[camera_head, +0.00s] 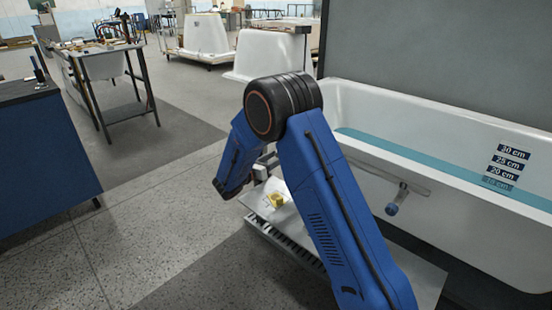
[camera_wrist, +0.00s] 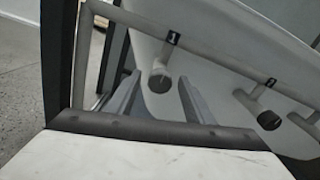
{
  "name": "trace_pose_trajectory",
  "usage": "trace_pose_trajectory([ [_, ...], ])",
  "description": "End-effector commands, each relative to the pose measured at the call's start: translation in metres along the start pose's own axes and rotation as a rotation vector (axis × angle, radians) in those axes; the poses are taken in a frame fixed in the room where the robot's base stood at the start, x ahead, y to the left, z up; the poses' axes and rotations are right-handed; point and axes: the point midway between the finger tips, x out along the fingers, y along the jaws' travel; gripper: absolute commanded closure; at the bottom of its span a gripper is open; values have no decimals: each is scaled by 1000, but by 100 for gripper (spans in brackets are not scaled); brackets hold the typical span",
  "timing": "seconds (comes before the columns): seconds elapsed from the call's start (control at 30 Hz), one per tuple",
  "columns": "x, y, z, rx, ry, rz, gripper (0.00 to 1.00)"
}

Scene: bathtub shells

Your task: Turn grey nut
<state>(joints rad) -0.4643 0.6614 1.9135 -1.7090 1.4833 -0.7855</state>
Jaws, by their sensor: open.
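In the wrist view, a grey round nut-like fitting (camera_wrist: 159,82) hangs on a short stem from a pale rail, below a dark label marked 1. A second similar fitting (camera_wrist: 268,119) sits further right on the rail. I cannot tell for certain which one is the grey nut. My gripper (camera_wrist: 157,98) is open and empty; its two grey fingers point toward the first fitting, one on each side of it in the picture. Whether they touch it cannot be told. In the head view my arm mostly hides the gripper; a blue-grey fitting (camera_head: 392,209) shows right of the arm.
The white bathtub (camera_head: 450,130) holds water beside depth marks (camera_head: 507,165). The rail (camera_head: 375,172) runs along its outside. A low metal bench (camera_head: 258,208) below carries a yellow object (camera_head: 276,199). A blue cabinet (camera_head: 45,150) stands left; open floor lies between.

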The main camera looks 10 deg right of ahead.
Motion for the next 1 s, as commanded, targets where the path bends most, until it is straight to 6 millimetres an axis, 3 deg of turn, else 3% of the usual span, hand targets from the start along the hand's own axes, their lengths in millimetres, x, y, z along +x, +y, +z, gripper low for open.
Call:
trace_pose_trajectory([
  [0.2,0,0,0,0,0,0,52],
  [0.4,0,0,0,0,0,0,94],
  [0.73,0,0,0,35,0,1,93],
  [1.0,0,0,0,191,0,1,93],
])
